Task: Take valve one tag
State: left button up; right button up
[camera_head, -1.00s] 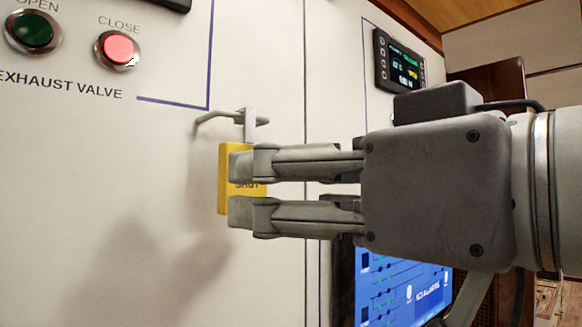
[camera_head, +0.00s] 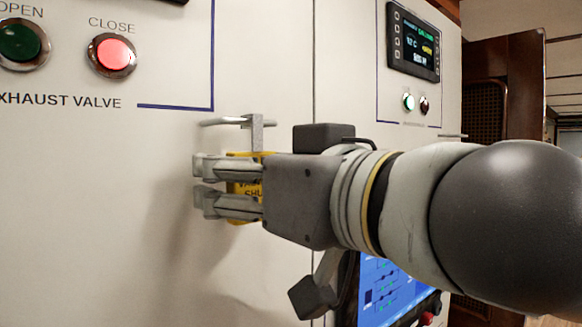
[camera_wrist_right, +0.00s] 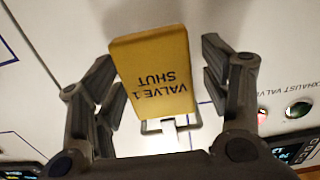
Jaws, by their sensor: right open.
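The yellow valve one tag (camera_head: 245,188) hangs below a metal hook (camera_head: 256,130) on the pale cabinet front. In the right wrist view the tag (camera_wrist_right: 155,72) reads "VALVE 1 SHUT" upside down. My right gripper (camera_head: 200,185) is open, with its fingers above and below the tag in the head view, partly covering it. In the right wrist view the fingers of my right gripper (camera_wrist_right: 160,75) stand on both sides of the tag, with a visible gap on each side. My left gripper is not in view.
A green button (camera_head: 20,42) and a lit red CLOSE button (camera_head: 112,55) sit above left of the tag. A small display (camera_head: 414,42) is at upper right. A blue screen (camera_head: 385,285) lies below my right arm. The cabinet front left of the tag is bare.

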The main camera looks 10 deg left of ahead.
jog(key=shift+d, duration=0.1)
jog(key=shift+c, duration=1.3)
jog(key=c, duration=0.9)
jog(key=shift+o, duration=0.2)
jog(key=shift+r, duration=0.1)
